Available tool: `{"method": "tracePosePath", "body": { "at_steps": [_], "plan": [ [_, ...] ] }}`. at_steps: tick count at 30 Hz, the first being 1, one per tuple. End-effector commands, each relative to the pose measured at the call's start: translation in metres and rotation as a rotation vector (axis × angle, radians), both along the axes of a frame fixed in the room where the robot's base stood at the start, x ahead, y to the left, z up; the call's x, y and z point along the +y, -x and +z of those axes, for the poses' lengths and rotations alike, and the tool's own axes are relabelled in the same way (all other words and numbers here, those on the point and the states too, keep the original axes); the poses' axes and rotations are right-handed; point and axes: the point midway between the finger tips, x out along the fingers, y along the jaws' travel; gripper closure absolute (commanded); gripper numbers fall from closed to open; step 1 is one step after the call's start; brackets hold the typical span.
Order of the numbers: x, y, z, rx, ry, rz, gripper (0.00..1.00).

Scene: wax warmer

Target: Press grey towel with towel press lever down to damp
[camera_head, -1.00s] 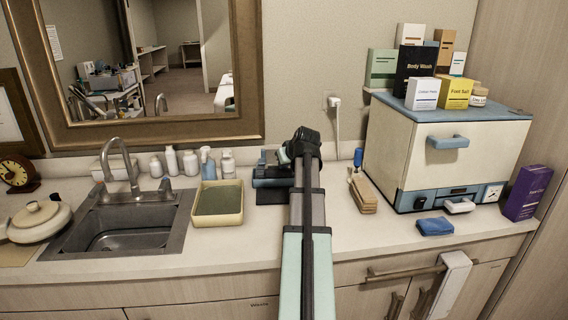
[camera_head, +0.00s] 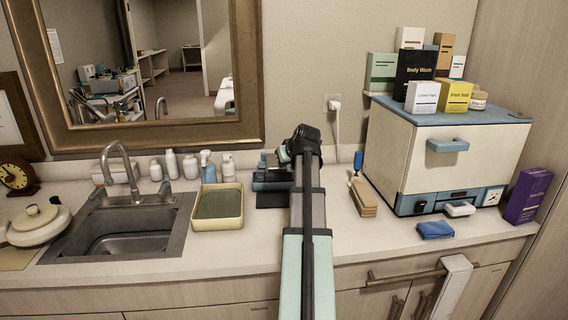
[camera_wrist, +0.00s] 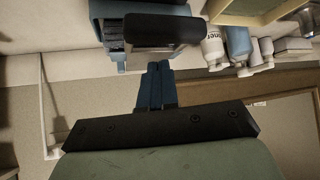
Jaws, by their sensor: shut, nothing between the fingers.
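The towel press (camera_head: 272,180) is a blue and dark device on the counter against the back wall, partly hidden behind my arm. It shows upside down at the top of the wrist view, with a dark bar (camera_wrist: 150,29) across it that looks like its lever or top plate. My gripper (camera_wrist: 158,66) is shut and empty. Its blue fingertips appear right at the edge of the dark bar; I cannot tell whether they touch. In the head view my arm hides the fingers.
A cream tray (camera_head: 240,217) with a grey-green inside and several bottles (camera_head: 208,168) stand left of the press, beside the sink (camera_head: 125,240). A wooden brush (camera_head: 363,200), a folded blue cloth (camera_head: 435,230) and a white cabinet (camera_head: 405,160) are to the right.

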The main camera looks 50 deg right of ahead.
Motion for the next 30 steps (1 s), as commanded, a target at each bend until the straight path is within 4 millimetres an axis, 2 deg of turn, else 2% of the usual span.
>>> {"method": "tracePosePath", "body": {
  "at_steps": [30],
  "plan": [
    [0.019,0.038,0.041,-0.001,0.001,-0.001,1.00]
  ]
}}
